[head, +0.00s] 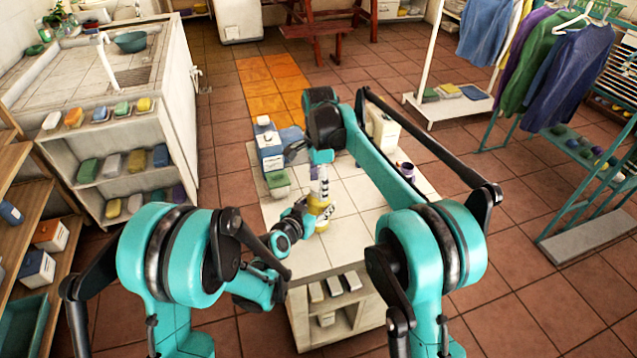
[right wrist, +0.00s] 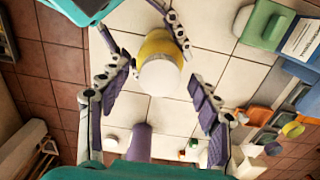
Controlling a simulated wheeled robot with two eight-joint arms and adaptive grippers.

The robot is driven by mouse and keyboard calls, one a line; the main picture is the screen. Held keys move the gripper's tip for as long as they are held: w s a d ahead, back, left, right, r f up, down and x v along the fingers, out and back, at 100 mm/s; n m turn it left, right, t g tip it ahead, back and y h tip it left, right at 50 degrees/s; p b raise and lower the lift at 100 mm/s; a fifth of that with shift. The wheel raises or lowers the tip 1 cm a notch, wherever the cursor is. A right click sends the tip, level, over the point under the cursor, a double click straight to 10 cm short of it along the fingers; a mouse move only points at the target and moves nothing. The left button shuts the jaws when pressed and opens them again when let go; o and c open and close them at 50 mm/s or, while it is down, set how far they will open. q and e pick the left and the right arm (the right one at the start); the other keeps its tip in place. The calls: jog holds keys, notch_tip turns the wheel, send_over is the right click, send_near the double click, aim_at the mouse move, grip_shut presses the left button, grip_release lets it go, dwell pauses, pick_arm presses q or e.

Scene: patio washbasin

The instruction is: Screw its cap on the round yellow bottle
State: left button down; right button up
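The round yellow bottle (head: 322,209) stands on the white tiled table. In the right wrist view the bottle (right wrist: 158,47) is seen from above, with the white round cap (right wrist: 160,78) over its top. I cannot tell whether the cap is threaded on. My left gripper (head: 312,214) is closed around the bottle's side; one of its fingers also shows against the bottle in the right wrist view. My right gripper (head: 321,184) points down above the bottle. Its fingers (right wrist: 160,100) are spread on either side of the cap, with gaps, holding nothing.
A blue-and-white container (head: 270,150) and a green container (head: 278,182) stand at the table's left side. A purple cup (head: 407,170) and a cream box (head: 383,130) are at the right. The table's front right (head: 355,240) is bare.

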jog(key=shift+r, duration=0.15)
notch_tip(320, 180, up, 12)
dwell(0.5)
pick_arm(q)
jog(key=shift+c, duration=2.4)
grip_release()
jog(key=v, duration=1.2)
